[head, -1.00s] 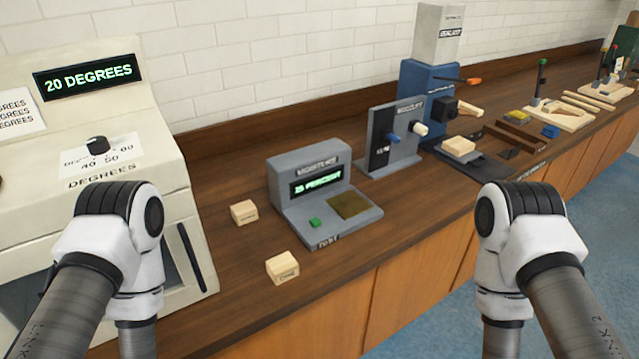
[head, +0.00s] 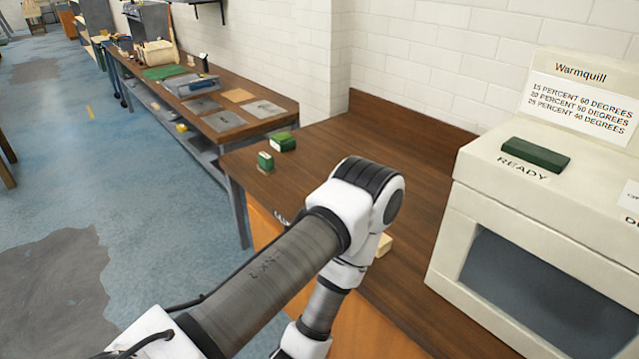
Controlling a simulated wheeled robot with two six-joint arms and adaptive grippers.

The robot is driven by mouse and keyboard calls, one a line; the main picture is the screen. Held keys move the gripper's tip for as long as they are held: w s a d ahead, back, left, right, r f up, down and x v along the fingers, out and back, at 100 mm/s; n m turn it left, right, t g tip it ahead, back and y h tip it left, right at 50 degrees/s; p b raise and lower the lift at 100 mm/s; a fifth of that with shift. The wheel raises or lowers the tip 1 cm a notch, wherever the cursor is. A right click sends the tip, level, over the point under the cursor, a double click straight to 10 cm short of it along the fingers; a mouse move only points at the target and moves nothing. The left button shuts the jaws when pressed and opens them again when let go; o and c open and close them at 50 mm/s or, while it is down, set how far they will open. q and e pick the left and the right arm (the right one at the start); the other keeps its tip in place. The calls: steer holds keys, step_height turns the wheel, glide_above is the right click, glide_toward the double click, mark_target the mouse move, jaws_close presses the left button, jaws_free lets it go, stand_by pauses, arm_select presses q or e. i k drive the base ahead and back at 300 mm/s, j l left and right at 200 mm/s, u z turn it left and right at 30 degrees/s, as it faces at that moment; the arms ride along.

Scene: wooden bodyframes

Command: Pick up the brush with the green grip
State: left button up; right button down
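I cannot make out a brush with a green grip in this view. Two small green-and-pale items stand on the near wooden counter: a smaller upright one (head: 265,160) and a wider block-like one (head: 283,142); I cannot tell exactly what they are. My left arm comes in from the lower left and bends down over the counter, but its gripper is out of the picture. My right arm and gripper are not in view.
A cream Warmquill machine (head: 545,150) with a dark green block on top (head: 535,155) stands at right. A pale piece shows partly behind my arm (head: 384,244). A farther workbench (head: 225,122) holds plates and a green mat (head: 165,72). Blue floor lies open at left.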

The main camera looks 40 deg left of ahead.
mark_target(266, 162)
steer(key=u, duration=1.65)
steer(key=i+j, duration=0.1)
